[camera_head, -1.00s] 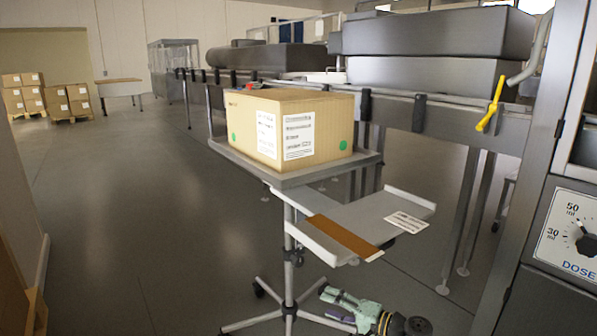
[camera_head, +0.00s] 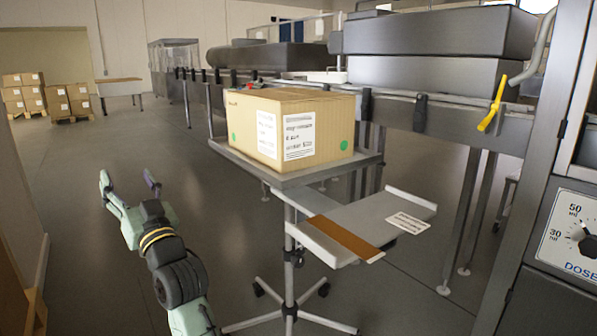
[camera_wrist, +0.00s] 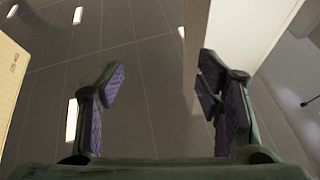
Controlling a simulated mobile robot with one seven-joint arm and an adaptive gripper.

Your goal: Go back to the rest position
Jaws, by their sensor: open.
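My gripper (camera_head: 130,188) is raised at the lower left in the head view, left of the wheeled stand, with its two fingers spread apart and nothing between them. In the wrist view the purple-padded fingers (camera_wrist: 160,95) are apart and empty, with the panelled ceiling and its lights behind them. The rest position itself is not marked in either view.
A cardboard box (camera_head: 255,130) sits on the upper tray of a wheeled stand (camera_head: 290,235). A lower side shelf (camera_head: 350,235) holds a brown strip and a label. A conveyor machine (camera_head: 450,110) and a dosing panel (camera_head: 575,235) stand at right.

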